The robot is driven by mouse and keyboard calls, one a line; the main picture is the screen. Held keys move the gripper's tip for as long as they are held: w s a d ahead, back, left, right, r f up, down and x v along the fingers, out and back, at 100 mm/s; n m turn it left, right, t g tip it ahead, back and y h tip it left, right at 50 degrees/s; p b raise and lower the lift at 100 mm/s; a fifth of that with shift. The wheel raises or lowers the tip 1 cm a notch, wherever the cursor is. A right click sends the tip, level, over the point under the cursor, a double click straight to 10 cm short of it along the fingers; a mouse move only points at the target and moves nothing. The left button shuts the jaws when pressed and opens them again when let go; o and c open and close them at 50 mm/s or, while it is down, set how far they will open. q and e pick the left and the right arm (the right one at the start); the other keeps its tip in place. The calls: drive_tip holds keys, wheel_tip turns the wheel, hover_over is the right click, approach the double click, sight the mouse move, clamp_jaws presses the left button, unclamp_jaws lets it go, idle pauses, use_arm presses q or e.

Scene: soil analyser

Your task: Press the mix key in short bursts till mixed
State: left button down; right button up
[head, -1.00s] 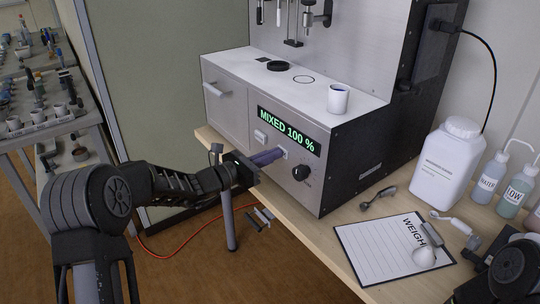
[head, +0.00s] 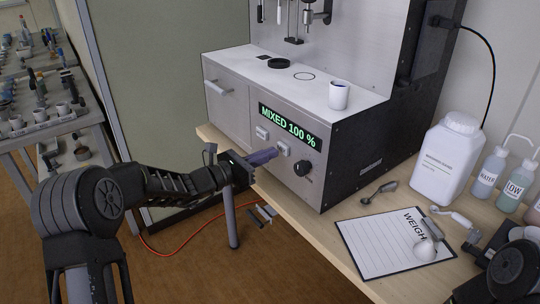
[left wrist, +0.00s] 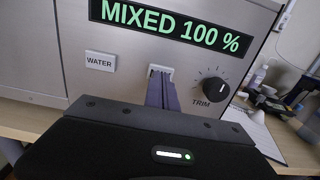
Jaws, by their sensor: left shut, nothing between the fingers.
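The soil analyser (head: 270,100) stands on the bench, its green display (head: 290,126) reading "MIXED 100 %". The display also shows in the left wrist view (left wrist: 170,25). The pale mix key (head: 284,149) sits below it, between the WATER key (head: 262,132) and the TRIM knob (head: 302,168). My left gripper (head: 274,154) is shut and empty, its purple fingers pointing at the mix key. In the left wrist view the fingertips (left wrist: 161,82) overlap the lower part of the key (left wrist: 160,70); the head view suggests a small gap. My right arm shows at the lower right; its fingers are not clear.
A white cup (head: 338,96) stands on the analyser's top. On the bench to the right are a spoon (head: 378,193), a clipboard (head: 385,247), a white jug (head: 446,165) and bottles (head: 489,172). An orange cable (head: 165,255) lies on the floor.

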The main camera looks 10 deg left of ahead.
use_arm(q)
drive_tip(key=v, duration=1.1)
drive_tip(key=shift+a, duration=0.4)
use_arm(e)
drive_tip(key=shift+s+a+f, duration=0.2)
drive_tip(key=shift+s+a, duration=0.05)
use_arm(q)
drive_tip(key=shift+f, duration=0.15)
